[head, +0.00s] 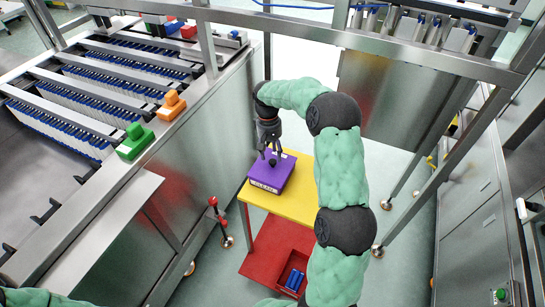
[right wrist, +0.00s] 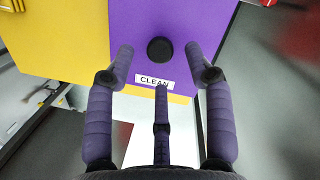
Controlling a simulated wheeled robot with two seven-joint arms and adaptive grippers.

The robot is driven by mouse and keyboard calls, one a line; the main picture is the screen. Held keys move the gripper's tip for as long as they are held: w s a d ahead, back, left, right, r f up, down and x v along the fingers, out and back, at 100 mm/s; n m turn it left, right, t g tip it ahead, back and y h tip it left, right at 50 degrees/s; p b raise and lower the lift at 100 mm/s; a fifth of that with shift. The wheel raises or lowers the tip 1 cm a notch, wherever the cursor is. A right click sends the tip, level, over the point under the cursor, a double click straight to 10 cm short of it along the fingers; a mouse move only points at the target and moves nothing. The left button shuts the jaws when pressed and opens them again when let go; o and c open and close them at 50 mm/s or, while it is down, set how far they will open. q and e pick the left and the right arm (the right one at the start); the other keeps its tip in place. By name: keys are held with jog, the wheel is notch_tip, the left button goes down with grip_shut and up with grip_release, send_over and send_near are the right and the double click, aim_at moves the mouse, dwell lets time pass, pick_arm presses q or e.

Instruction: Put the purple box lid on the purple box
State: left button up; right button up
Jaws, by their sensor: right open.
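The purple box (head: 262,185) stands on a yellow tabletop, with a white label on its front side. Its top is covered by the purple box lid (head: 283,169), which has a round black knob; whether the lid is fully seated cannot be told. In the right wrist view, the purple lid (right wrist: 185,20) and black knob (right wrist: 160,50) are seen from above, with a "CLEAN" label near the edge. My right gripper (head: 270,154) is open above the lid. Its fingers (right wrist: 160,62) are spread around the knob, with nothing gripped. My left gripper is out of view.
The yellow tabletop (head: 308,185) has bare room right of the box. A red lower shelf (head: 262,250) holds a bin with blue items. A steel bench with racks, a green block (head: 135,142) and an orange block (head: 171,106) stands left. Metal frame bars cross above.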

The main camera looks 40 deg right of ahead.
pick_arm(q)
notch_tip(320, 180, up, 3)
jog(key=shift+p, duration=1.2)
pick_arm(e)
notch_tip(320, 180, up, 8)
jog(key=w, duration=0.1)
jog(key=shift+w, duration=0.15)
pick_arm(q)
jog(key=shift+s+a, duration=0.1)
